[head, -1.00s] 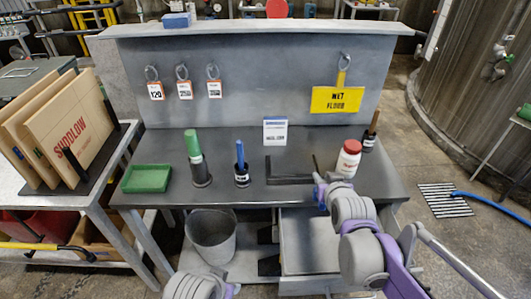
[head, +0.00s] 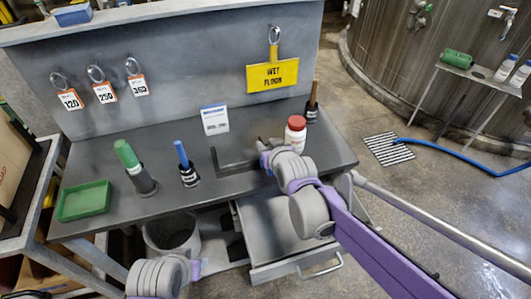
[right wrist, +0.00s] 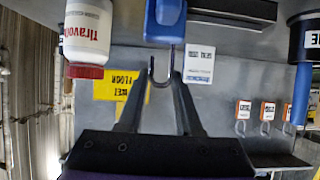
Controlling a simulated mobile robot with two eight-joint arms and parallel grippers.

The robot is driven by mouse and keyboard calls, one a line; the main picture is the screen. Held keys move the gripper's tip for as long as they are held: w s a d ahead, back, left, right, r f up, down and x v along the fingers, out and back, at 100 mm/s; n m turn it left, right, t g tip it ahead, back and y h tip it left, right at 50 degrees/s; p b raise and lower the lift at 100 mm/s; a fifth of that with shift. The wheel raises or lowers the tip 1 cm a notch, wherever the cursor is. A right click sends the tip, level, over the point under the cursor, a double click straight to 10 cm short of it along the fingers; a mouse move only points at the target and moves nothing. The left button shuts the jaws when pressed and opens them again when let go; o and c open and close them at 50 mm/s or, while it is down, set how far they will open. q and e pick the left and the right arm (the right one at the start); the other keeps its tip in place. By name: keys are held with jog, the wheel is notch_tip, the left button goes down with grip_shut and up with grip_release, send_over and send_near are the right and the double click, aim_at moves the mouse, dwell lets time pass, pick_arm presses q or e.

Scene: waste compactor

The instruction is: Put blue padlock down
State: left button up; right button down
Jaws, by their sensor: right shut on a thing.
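The blue padlock (right wrist: 165,20) shows at the top of the right wrist view, which is upside down. Its metal shackle (right wrist: 180,55) points towards my right gripper (right wrist: 162,75), whose fingers are shut on the shackle. The padlock body hangs below the fingers. In the head view my right gripper (head: 263,143) is over the right part of the grey workbench (head: 110,150), near the dark L-shaped piece (head: 225,165). My own wrist hides the padlock there. Whether the padlock touches the bench cannot be told. My left gripper does not show; only part of that arm does.
A white bottle with a red cap (head: 296,133) stands close by my right gripper. A blue-handled tool in a dark holder (head: 187,170), a green-topped one (head: 135,165) and a green tray (head: 84,202) stand left. A drawer (head: 285,240) below is open.

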jog(key=shift+f, duration=1.7)
jog(key=shift+f, duration=0.15)
jog(key=c, duration=0.6)
grip_release()
jog(key=shift+r, duration=0.2)
jog(key=v, duration=1.2)
jog(key=shift+p, duration=0.4)
jog(key=s+d+f+m+g+h, duration=0.1)
jog(key=s+d+f, duration=0.4)
jog(key=s, duration=0.5)
jog(key=s+d+f+m+g+h, duration=0.2)
jog(key=s+d+f+g, duration=0.3)
jog(key=s+d, duration=0.4)
jog(key=shift+s+d+f+m+h, duration=0.25)
jog(key=shift+s+f+h, duration=0.2)
jog(key=shift+f, duration=0.3)
